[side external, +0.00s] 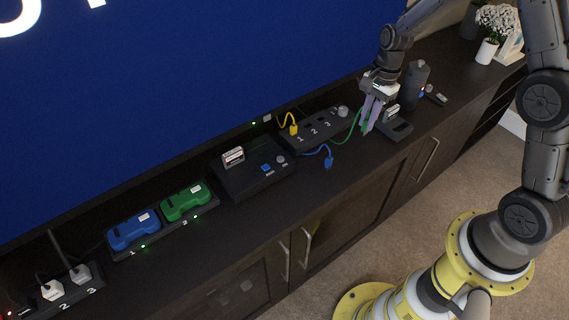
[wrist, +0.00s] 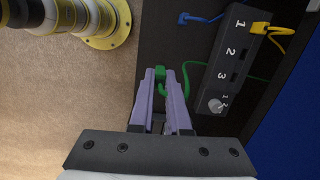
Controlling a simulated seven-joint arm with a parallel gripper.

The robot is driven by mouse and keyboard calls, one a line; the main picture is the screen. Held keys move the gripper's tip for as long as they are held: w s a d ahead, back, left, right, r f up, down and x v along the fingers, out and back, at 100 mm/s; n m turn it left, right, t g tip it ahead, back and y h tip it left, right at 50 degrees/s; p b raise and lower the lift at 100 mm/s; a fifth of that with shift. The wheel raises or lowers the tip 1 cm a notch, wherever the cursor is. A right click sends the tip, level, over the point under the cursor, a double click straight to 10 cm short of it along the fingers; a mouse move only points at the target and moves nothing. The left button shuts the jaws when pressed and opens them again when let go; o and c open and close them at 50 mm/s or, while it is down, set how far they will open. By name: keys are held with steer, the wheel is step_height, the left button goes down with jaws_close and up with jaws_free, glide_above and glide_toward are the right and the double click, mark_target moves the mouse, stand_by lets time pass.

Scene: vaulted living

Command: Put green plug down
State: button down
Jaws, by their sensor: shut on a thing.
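My gripper (side external: 369,128) is over the right part of the dark cabinet top, with its purple fingers pointing down. In the wrist view my gripper (wrist: 161,76) is shut on the green plug (wrist: 160,74), which shows between the fingertips. A green cable (wrist: 237,78) runs from the plug side, past one finger, towards the black numbered switch box (wrist: 232,60). In the side view the green cable (side external: 347,139) reaches the fingers, which mostly hide the plug. I cannot tell whether the plug touches the cabinet top.
The switch box (side external: 315,130) has a yellow plug (side external: 293,130) in port 1. A blue plug (side external: 328,162) lies in front of it. A small black stand (side external: 396,130) and a dark grey bottle (side external: 415,85) are close right of my gripper. The cabinet's front edge is near.

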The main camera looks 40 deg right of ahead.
steer(key=s+d, duration=0.1)
steer(key=s, duration=1)
steer(key=shift+s+d+r+m, duration=0.15)
steer(key=shift+s+d+m, duration=0.1)
steer(key=shift+m, duration=0.15)
steer(key=w+d+f, duration=0.1)
steer(key=w+f, duration=0.2)
steer(key=w, duration=0.1)
steer(key=w+d+f, duration=0.1)
steer(key=w+f, duration=0.2)
steer(key=w, duration=0.1)
steer(key=w+d+f, duration=0.1)
steer(key=w+f, duration=0.2)
steer(key=w, duration=0.2)
steer(key=shift+d, duration=0.15)
steer(key=shift+w+d+f, duration=0.1)
steer(key=shift+w+f, duration=0.05)
steer(key=shift+f, duration=0.85)
steer(key=shift+w+f, duration=0.1)
steer(key=shift+f, duration=0.85)
steer(key=shift+f, duration=0.1)
steer(key=c, duration=0.9)
jaws_free()
